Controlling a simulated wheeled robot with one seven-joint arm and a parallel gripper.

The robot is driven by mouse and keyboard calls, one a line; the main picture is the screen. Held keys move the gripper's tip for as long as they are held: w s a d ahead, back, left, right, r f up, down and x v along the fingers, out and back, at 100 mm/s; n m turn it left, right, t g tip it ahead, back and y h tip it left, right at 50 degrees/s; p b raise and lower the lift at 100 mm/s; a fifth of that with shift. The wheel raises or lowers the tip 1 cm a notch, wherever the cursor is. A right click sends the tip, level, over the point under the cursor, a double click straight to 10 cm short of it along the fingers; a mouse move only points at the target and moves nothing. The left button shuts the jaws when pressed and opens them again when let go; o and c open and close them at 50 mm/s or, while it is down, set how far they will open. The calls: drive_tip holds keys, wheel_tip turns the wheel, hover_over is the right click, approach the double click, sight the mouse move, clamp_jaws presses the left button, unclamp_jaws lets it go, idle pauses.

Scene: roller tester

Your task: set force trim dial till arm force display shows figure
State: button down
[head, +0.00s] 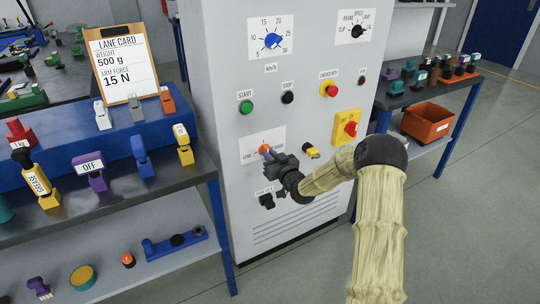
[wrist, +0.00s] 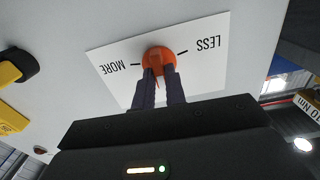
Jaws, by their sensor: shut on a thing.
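The orange force trim dial (head: 263,149) sits on a white plate (head: 252,142) on the front of the grey cabinet. In the wrist view the dial (wrist: 158,61) is between the words MORE and LESS. My gripper (head: 269,153) is shut on the dial; its two dark fingers (wrist: 158,84) are on either side of the dial's grip. The lane card (head: 121,65) on a clipboard reads weight 500 g and arm force 15 N. I cannot make out an arm force display in either view.
A blue km/h dial (head: 272,41), a green start button (head: 246,107), a red emergency button (head: 331,90) and a yellow-backed red switch (head: 350,128) are on the same cabinet. A bench (head: 128,178) with several coloured clamps stands left. An orange bin (head: 427,122) is on the right shelf.

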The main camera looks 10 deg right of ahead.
drive_tip(key=shift+d+f+m+p, duration=0.1)
drive_tip(key=shift+m+p, duration=0.4)
drive_tip(key=shift+m, duration=1.4)
drive_tip(key=shift+d+m+p, duration=0.1)
drive_tip(key=shift+m+p, duration=0.35)
drive_tip(key=shift+m, duration=1.45)
drive_tip(key=c, duration=1.4)
unclamp_jaws()
drive_tip(key=shift+c, duration=0.2)
